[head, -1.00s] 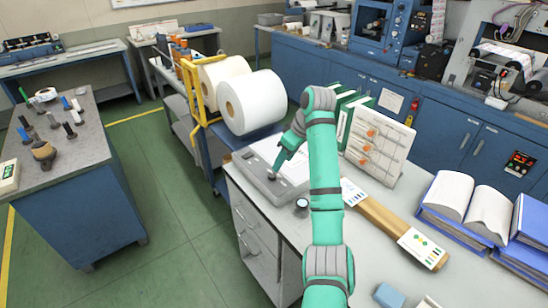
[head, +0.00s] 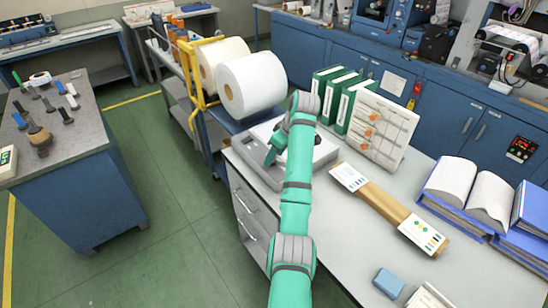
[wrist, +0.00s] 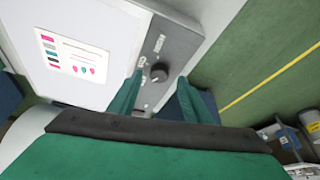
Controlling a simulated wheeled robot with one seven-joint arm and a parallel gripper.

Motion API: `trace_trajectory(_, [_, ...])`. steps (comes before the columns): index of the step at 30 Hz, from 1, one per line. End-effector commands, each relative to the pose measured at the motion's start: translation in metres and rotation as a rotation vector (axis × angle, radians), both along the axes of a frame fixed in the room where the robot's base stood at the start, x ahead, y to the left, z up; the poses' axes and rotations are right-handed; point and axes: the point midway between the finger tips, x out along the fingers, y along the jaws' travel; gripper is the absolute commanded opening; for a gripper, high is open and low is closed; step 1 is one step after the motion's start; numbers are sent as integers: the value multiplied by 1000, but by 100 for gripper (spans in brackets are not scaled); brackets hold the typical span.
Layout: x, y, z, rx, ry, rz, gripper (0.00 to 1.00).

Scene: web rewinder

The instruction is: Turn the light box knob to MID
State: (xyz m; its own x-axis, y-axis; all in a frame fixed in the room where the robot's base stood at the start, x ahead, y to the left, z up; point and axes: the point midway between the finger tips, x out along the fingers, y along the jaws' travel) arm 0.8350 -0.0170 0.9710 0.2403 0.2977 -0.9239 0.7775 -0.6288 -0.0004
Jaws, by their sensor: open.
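The knob's setting is too small to read.
Large white rolls (head: 250,85) on a cart stand behind the light box. Green binders (head: 335,95) and a sample board (head: 378,130) stand to its right.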

Motion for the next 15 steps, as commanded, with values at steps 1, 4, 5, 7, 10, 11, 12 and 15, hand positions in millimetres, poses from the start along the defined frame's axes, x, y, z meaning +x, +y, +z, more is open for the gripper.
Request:
trace_trajectory(1, [1, 2, -6, 0, 2, 1, 45])
trace_trajectory(4, [3, 4, -12, 0, 0, -1, 45])
trace_trajectory(5, [4, 4, -14, 0, 0, 0, 45])
trace_trajectory(7, [4, 5, -16, -1, -1, 0, 45])
trace_trajectory(10, [5, 5, -17, -1, -1, 0, 45])
trace_trajectory(11, [5, 5, -17, -1, -1, 0, 45])
trace_trajectory(12, [5, 5, -17, -1, -1, 0, 45])
trace_trajectory(15, [5, 5, -17, -1, -1, 0, 45])
